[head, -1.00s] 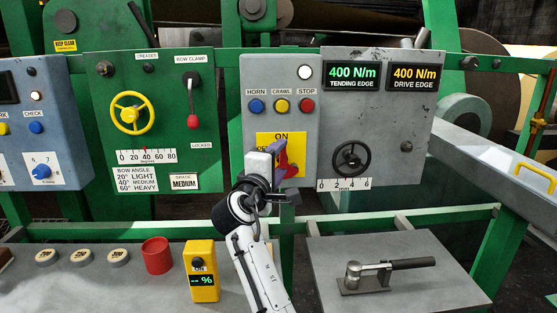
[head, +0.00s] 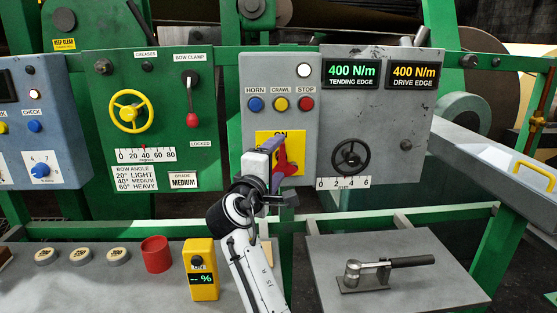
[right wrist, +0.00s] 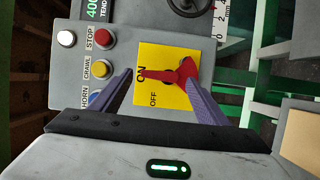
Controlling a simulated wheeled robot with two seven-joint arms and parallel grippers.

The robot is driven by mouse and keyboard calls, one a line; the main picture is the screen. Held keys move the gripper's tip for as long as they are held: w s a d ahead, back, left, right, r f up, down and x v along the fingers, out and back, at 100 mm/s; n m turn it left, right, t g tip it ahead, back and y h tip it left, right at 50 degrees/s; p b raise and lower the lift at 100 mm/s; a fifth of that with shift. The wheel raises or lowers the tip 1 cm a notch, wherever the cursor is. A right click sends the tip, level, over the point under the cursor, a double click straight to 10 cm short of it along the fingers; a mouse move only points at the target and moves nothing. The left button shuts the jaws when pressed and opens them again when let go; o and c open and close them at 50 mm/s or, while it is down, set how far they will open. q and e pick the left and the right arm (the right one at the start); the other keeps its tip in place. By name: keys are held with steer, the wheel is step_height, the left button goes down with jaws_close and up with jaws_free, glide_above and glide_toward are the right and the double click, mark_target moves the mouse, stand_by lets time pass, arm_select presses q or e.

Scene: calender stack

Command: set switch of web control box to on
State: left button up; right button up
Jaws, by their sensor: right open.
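The web control box (head: 250,116) is the grey panel with a yellow plate and a red switch (head: 283,155). In the right wrist view the red switch (right wrist: 160,74) has its arm lying toward the ON label, away from OFF. My right gripper (head: 276,160) is at the plate with purple fingers. In the right wrist view the right gripper (right wrist: 158,78) is open, one finger on each side. Its right finger overlaps the red switch's wide end; I cannot tell whether they touch. My left gripper is out of view.
Horn (head: 255,104), crawl (head: 281,104) and stop (head: 306,104) buttons sit just above the plate. A black handwheel (head: 350,157) is to the right. A green panel with a yellow wheel (head: 131,111) is to the left. A shelf (head: 110,285) runs below.

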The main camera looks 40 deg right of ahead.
steer(key=v, duration=0.9)
steer(key=shift+b, duration=0.45)
steer(key=shift+d, duration=0.1)
